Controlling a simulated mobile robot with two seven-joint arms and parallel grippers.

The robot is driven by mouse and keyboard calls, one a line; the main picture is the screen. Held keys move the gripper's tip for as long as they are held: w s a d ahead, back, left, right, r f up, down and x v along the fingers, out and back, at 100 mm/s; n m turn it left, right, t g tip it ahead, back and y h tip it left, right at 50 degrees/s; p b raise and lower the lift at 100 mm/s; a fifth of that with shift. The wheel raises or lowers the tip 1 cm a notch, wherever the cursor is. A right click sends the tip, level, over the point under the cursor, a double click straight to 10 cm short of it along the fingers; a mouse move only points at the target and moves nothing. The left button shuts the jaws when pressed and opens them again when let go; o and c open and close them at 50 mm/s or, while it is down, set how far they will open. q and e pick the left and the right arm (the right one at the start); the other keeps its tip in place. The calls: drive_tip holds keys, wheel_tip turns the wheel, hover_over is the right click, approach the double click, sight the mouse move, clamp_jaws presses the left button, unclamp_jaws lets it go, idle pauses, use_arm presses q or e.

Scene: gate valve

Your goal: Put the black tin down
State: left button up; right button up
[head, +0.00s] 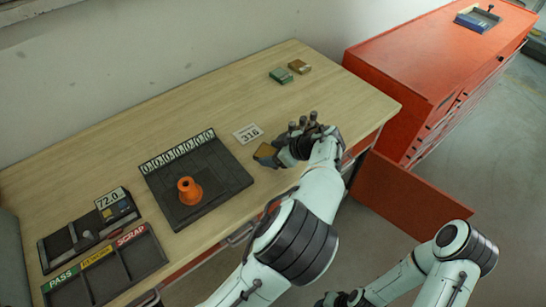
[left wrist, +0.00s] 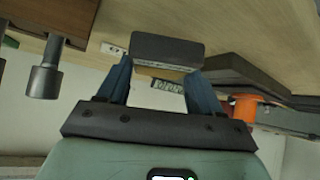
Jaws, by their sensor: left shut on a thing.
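My left gripper (head: 274,149) is low over the front right part of the bench, just right of the black scale plate and below the 316 card. In the left wrist view the two blue fingers (left wrist: 158,88) are shut on a dark, flat-sided tin (left wrist: 165,52) with a light strip of lettering along one edge. In the head view only a small amber-brown face of the held tin (head: 264,151) shows at the fingertips. I cannot tell whether the tin touches the bench. My right gripper (head: 342,299) is partly in view at the bottom edge; its fingers are unclear.
The 316 card (head: 248,133) lies behind my left gripper. Grey cylinders (head: 303,122) stand close beside it. Green (head: 281,76) and brown (head: 299,67) tins lie at the back. A sorting tray (head: 105,270) is front left.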

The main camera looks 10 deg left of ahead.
use_arm(q)
wheel_tip(320, 180, down, 2)
drive_tip(key=shift+f, duration=0.25)
drive_tip(key=o, duration=1.5)
drive_tip(key=shift+c, duration=0.2)
drive_tip(key=v, duration=1.2)
drive_tip(key=shift+d+f, duration=0.1)
